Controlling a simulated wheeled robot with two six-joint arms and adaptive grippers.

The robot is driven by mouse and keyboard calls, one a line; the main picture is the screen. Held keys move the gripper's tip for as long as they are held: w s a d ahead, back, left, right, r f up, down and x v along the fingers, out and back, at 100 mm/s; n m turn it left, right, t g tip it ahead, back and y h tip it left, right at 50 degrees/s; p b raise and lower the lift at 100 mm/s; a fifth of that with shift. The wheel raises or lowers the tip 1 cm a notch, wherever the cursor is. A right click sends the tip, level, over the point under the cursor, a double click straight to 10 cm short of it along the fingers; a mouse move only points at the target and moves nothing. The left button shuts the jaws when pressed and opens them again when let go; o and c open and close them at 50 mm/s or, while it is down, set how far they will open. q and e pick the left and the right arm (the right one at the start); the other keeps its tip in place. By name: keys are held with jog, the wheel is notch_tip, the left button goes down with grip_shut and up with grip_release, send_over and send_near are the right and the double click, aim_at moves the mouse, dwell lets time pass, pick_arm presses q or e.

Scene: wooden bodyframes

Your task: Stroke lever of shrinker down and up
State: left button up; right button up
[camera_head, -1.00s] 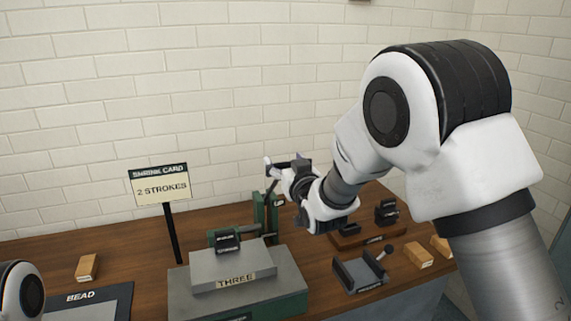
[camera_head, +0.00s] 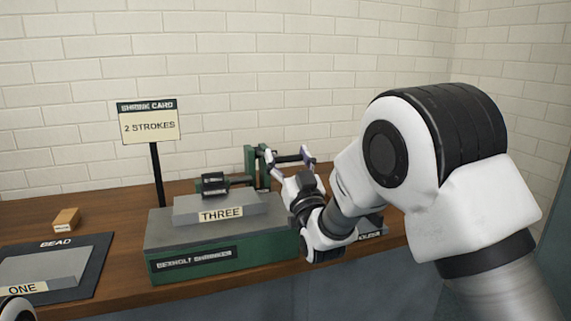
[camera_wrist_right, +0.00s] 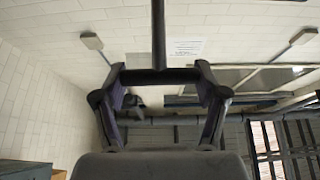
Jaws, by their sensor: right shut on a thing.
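The green shrinker (camera_head: 222,249), with a grey block labelled THREE on top, stands on the bench in the head view. A green upright post (camera_head: 250,166) rises behind the block. My right gripper (camera_head: 289,158) is just right of the post, shut on the dark lever handle (camera_head: 287,159). In the right wrist view, the handle's crossbar (camera_wrist_right: 160,76) spans between the fingers, and the lever rod (camera_wrist_right: 158,32) runs away from it. The gripper and arm hide part of the lever and its lower joint. A shrink card (camera_head: 149,122) reads 2 STROKES. My left gripper is out of view.
A dark board marked BEAD (camera_head: 97,254) lies at left with a grey plate labelled ONE (camera_head: 43,268). A small wooden block (camera_head: 66,219) sits behind it. My right arm covers the bench's right side. Bare bench shows left of the card.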

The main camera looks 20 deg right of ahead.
jog(key=f+b, duration=0.1)
jog(key=f, duration=0.1)
jog(key=f+b, duration=0.1)
jog(key=f, duration=0.1)
jog(key=shift+s, duration=0.4)
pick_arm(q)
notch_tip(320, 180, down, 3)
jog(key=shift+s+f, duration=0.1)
pick_arm(e)
jog(key=shift+f, duration=0.25)
jog(key=o, duration=1.7)
jog(key=shift+r, duration=0.2)
jog(key=v, duration=1.2)
jog(key=shift+s, duration=0.1)
